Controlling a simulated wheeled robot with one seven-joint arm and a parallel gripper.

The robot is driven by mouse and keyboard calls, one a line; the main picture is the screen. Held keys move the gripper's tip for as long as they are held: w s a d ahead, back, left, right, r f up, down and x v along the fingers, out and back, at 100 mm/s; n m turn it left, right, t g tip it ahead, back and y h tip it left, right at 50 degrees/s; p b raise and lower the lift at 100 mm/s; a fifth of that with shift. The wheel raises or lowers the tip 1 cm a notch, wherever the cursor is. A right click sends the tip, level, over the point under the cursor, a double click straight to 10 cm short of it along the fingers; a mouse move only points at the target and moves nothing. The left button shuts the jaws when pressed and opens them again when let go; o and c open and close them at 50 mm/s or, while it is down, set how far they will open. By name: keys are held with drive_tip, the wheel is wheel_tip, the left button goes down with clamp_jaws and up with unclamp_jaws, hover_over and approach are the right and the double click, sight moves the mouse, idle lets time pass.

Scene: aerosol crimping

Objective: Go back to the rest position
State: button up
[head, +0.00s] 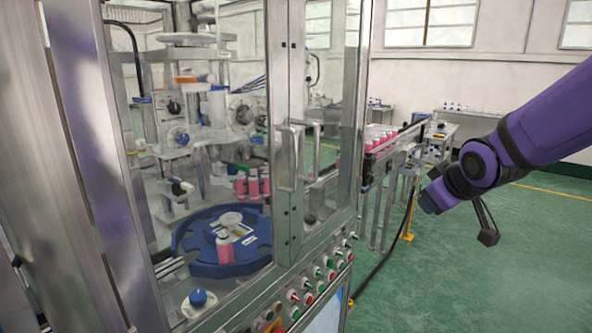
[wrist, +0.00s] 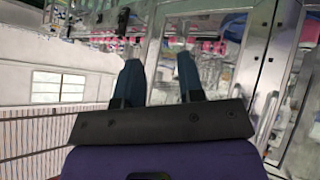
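My gripper (wrist: 158,62) shows in the wrist view with its two dark fingers apart and nothing between them. In the head view my purple arm reaches in from the right. Its wrist end hangs in free air over the green floor, to the right of the machine and apart from it. The fingers are hard to make out there. The crimping machine (head: 286,140) stands at the left and middle, with a metal frame and clear panels. Behind the panels, a pink bottle (head: 225,247) stands on a blue rotary table (head: 190,262).
A conveyor (head: 378,150) with several pink bottles runs out behind the machine's right side. Door handles (head: 298,155) stick out of the machine front above a panel of coloured buttons (head: 318,283). A black cable (head: 375,283) lies on the floor. The green floor (head: 500,290) at right is clear.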

drive_tip(key=s+d+r+m+g, duration=0.1)
drive_tip(key=s+r+m+g, duration=0.1)
drive_tip(key=s, duration=1)
drive_tip(key=s+d+r+m+g, duration=0.1)
drive_tip(key=s+r+m, duration=0.3)
drive_tip(key=s, duration=0.8)
drive_tip(key=shift+d+r+g, duration=0.15)
drive_tip(key=shift+r+g, duration=0.1)
drive_tip(key=shift+g, duration=0.15)
drive_tip(key=shift+w, duration=0.1)
